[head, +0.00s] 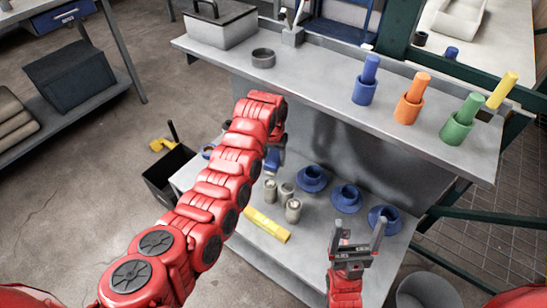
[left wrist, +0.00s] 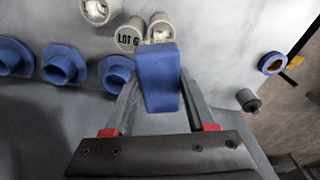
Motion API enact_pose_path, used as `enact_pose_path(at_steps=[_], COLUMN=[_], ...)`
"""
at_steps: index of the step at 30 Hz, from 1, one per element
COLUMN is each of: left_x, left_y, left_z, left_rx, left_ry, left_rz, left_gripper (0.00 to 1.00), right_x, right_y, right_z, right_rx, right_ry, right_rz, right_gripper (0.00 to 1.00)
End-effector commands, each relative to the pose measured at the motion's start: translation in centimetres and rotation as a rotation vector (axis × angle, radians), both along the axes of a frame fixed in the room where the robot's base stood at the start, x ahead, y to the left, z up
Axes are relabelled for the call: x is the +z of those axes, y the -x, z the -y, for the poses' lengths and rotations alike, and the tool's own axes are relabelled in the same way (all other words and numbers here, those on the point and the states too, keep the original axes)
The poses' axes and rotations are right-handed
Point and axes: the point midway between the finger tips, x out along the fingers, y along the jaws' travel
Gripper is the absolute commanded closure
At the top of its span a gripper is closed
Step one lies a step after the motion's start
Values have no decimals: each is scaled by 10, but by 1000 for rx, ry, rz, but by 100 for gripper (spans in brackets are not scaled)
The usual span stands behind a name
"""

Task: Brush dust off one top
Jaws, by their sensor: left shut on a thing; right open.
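My left gripper (left wrist: 158,88) is shut on a blue tapered block (left wrist: 160,82), perhaps the brush; no bristles show. In the head view this blue block (head: 272,160) is partly hidden by my left arm. Three grey canisters stand close together: a left one (head: 270,191), a middle one (head: 287,192) and a front one (head: 293,211). In the left wrist view, canister tops look speckled (left wrist: 97,10), and one canister bears "LOT G" lettering (left wrist: 129,38). The block's far end is close to the canisters; contact cannot be told. My right gripper (head: 358,232) is open and empty, over the lower bench's front right.
Blue flanged cups (head: 346,197) stand right of the canisters. A yellow bar (head: 267,225) lies in front. The raised shelf (head: 320,85) behind carries blue (head: 364,91), orange (head: 409,107) and green (head: 457,130) holders. A black bin (head: 166,185) stands at left.

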Motion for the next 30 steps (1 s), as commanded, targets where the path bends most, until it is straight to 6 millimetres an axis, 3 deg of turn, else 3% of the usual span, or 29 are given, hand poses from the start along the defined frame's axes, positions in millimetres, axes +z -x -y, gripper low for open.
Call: enact_pose_path(at_steps=[16, 30], left_x=[-53, -58], left_y=[1, 0], left_z=[0, 0], left_rx=[0, 0], left_ry=[-2, -1], left_rz=[-2, 0], left_gripper=[100, 100], right_x=[-28, -30], right_y=[0, 0], right_z=[0, 0], right_rx=[0, 0], right_ry=[0, 0], right_rz=[0, 0], right_gripper=[14, 14])
